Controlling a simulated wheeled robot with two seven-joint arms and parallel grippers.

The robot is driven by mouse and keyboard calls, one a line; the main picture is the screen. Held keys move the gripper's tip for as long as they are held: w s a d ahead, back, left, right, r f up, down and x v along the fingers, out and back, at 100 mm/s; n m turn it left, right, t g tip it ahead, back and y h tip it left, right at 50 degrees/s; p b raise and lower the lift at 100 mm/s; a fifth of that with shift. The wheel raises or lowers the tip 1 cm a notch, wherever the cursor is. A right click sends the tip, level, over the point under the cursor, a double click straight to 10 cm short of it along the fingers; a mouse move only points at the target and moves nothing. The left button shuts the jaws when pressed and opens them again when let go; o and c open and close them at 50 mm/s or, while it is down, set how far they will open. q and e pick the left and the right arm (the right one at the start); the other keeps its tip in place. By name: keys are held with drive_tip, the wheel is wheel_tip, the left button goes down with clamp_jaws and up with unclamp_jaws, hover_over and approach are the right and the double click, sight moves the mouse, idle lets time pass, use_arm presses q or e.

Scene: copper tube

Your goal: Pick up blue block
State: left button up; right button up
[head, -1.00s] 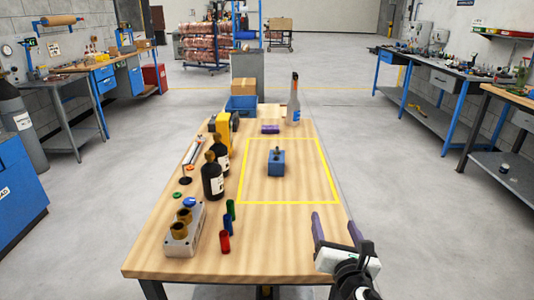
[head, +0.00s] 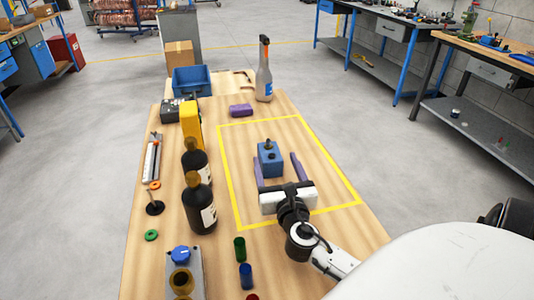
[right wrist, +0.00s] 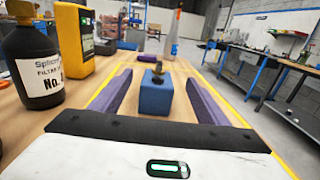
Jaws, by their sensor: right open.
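The blue block (head: 270,160) stands on the wooden table inside the yellow outlined square, with a small dark knob on top. My right gripper (head: 277,167) is open, with its purple fingers on either side of the block. In the right wrist view the block (right wrist: 155,94) sits between the spread fingers (right wrist: 153,95), with a gap visible on each side. My left gripper is not in view.
Two dark bottles (head: 199,204) and a yellow device (head: 191,125) stand left of the square. A purple block (head: 240,110), a tall bottle (head: 264,72) and a blue bin (head: 193,80) are farther back. Coloured cylinders (head: 240,248) stand near the front.

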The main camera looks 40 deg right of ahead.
sight(270, 151)
wheel_tip(270, 151, down, 3)
drive_tip(key=shift+w, duration=0.15)
drive_tip(key=shift+w+d+r, duration=0.25)
drive_tip(key=shift+w+d, duration=0.05)
drive_tip(key=shift+w, duration=0.05)
drive_tip(key=x, duration=0.6)
drive_tip(key=shift+w+d, duration=0.1)
drive_tip(key=shift+w, duration=0.2)
drive_tip(key=c, duration=1.6)
drive_tip(key=shift+r, duration=0.15)
drive_tip(key=shift+c, duration=0.7)
